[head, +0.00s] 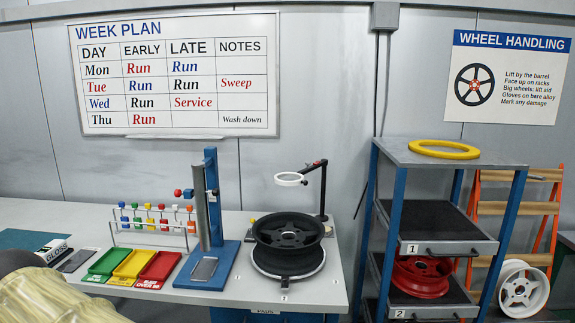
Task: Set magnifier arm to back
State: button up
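The magnifier (289,179) is a white ring on a black jointed arm (314,166). The arm is carried by a thin dark post (322,195) at the back right of the wheel stand. The ring hangs to the left of the post, above the black wheel (288,231) and apart from it. The black wheel lies flat on a round turntable (262,268) on the bench. My gripper is not in view.
A blue stand with a grey column (201,215) rises left of the wheel. Green, yellow (135,264) and red trays lie farther left. A blue-framed shelf rack (397,205) with a red wheel (421,277) stands right of the bench. The bench's front right corner is clear.

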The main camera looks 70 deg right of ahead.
aim_at(325, 162)
jog(key=u, duration=0.05)
jog(key=k, duration=0.7)
jog(key=z, duration=1.45)
